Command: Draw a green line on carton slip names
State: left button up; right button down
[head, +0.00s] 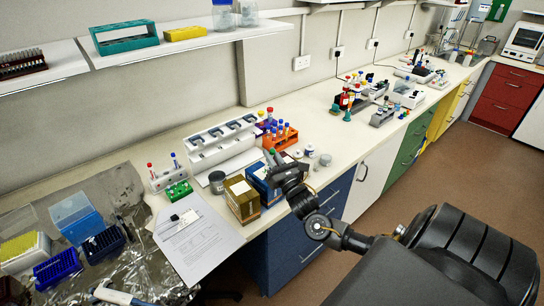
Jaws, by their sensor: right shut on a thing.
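A brown-and-yellow carton (242,203) stands near the bench's front edge, with a pale slip (240,187) on its top. A blue carton (262,184) stands just right of it, partly hidden by my right gripper. My right gripper (278,164) is over the blue carton's right side, its arm coming in from the lower right. It is shut on a slim green-ended thing, seemingly a green marker (271,156), mostly hidden by the fingers. Whether its tip touches a carton cannot be told. My left gripper is not in view.
A printed sheet (205,248) with small items on it lies left of the cartons. A grey round jar (217,182), a green rack (178,191) and an orange tube rack (281,139) stand behind. Foil and blue tip boxes (76,217) fill the left. A shelf hangs above.

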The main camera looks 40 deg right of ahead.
jog(key=shift+r, duration=0.1)
dwell(0.3)
notch_tip(320, 180, up, 3)
jog(key=p, duration=0.2)
jog(key=shift+p, duration=0.4)
jog(key=shift+r+p, duration=0.75)
jog(key=shift+r, duration=0.2)
